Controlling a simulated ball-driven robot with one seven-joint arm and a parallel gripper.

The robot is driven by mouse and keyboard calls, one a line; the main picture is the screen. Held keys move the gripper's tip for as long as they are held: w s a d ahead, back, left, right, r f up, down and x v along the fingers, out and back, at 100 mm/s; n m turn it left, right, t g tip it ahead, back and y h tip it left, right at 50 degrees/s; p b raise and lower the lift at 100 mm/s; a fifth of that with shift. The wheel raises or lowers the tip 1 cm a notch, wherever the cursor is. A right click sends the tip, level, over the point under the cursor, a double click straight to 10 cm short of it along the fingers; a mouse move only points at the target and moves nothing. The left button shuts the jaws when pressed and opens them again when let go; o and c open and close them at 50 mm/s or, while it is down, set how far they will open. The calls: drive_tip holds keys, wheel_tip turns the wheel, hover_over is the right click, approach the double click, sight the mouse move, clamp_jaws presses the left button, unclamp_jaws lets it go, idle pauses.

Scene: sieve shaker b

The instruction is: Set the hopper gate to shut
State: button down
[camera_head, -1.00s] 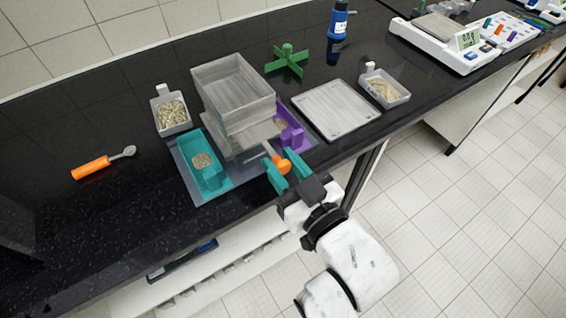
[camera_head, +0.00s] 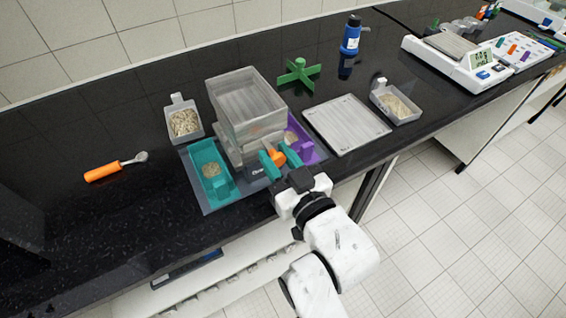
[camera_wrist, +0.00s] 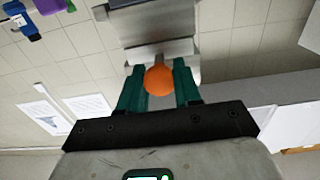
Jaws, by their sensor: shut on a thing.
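The hopper (camera_head: 246,105) is a translucent grey box on the shaker, left of centre in the head view. The gate's orange knob (camera_head: 278,158) is at its front right side, close against the body. My gripper (camera_head: 277,155) is shut on this knob, with one teal finger on each side. The wrist view shows the orange ball (camera_wrist: 159,80) between the fingers (camera_wrist: 158,85), with a grey metal plate (camera_wrist: 158,52) beyond it. Most of the gate's slide is hidden under the hopper.
A teal bin (camera_head: 207,160) and a purple bin (camera_head: 305,149) stand beside the shaker on a grey base (camera_head: 213,204). A flat grey tray (camera_head: 346,123) lies to the right. An orange-handled scoop (camera_head: 103,172) lies on open bench at left.

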drive_tip(key=shift+w+r, duration=0.1)
drive_tip(key=c, duration=0.8)
unclamp_jaws()
drive_tip(key=shift+a, duration=0.15)
drive_tip(key=shift+c, duration=0.2)
drive_tip(key=b+v, duration=0.2)
drive_tip(key=v, duration=0.8)
drive_tip(key=shift+s+d, duration=0.3)
